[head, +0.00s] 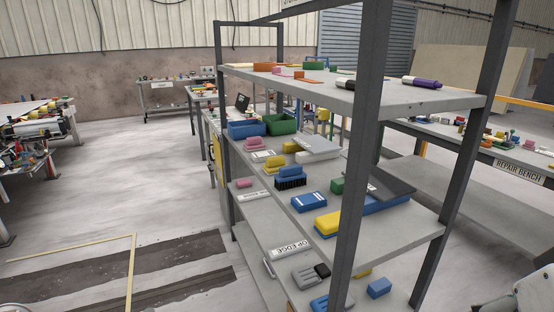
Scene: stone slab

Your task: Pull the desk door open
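A desk (200,112) stands behind the left end of the metal shelf rack, with its top partly visible. A narrow yellow panel (217,150) shows on its near side, beside the rack's post. I cannot tell whether this panel is the desk door, and no handle can be made out. The rack hides most of the desk's right side. My gripper is not in view. A pale rounded part at the bottom right corner may be mine.
The grey shelf rack (375,95) fills the middle and right, loaded with brushes, sponges and blue and green bins (281,123). A repair bench (518,165) stands at right, a cluttered table (30,108) at left. The floor (120,190) between is mostly clear.

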